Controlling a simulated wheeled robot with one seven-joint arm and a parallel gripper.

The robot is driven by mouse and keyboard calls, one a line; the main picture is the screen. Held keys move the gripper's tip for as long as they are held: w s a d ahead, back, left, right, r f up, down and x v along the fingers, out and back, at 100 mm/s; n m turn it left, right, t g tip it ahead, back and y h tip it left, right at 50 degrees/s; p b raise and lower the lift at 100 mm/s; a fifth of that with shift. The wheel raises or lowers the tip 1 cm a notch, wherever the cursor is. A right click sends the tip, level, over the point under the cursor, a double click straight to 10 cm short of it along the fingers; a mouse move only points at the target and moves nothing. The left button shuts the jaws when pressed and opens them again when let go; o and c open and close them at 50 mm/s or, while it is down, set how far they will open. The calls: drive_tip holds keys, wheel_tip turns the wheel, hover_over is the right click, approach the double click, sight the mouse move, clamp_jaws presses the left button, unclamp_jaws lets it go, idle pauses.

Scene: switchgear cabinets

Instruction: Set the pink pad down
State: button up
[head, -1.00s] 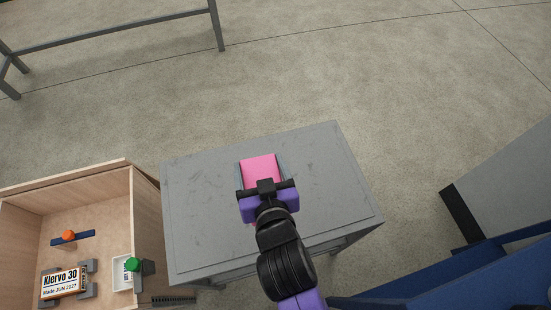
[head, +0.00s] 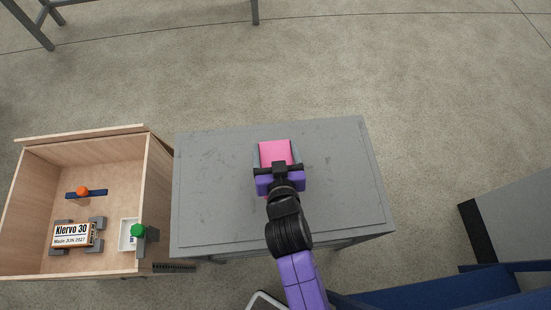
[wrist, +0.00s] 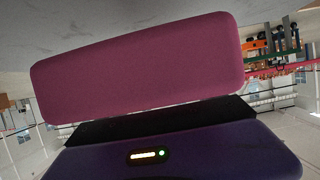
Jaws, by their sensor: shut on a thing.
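The pink pad (head: 275,152) is in my gripper (head: 277,158), over the middle of the grey cabinet top (head: 215,200) in the head view. The gripper is shut on the pad, with the grey fingers along its left and right sides. In the wrist view the pad (wrist: 140,68) fills much of the upper picture, slightly tilted. The head view looks from above, so I cannot tell whether the pad touches the top.
An open wooden box (head: 160,190) stands left of the cabinet. It holds a Klervo 30 carton (head: 74,235), an orange knob (head: 82,191) and a green knob (head: 137,230). Blue structure (head: 430,293) lies at lower right. The cabinet top around the pad is clear.

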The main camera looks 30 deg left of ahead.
drive_tip(key=shift+f+b, duration=0.55)
drive_tip(key=shift+f, duration=2.2)
drive_tip(key=shift+f, duration=0.1)
drive_tip(key=o, duration=1.3)
drive_tip(key=v, duration=1.2)
drive_tip(key=shift+p, duration=0.3)
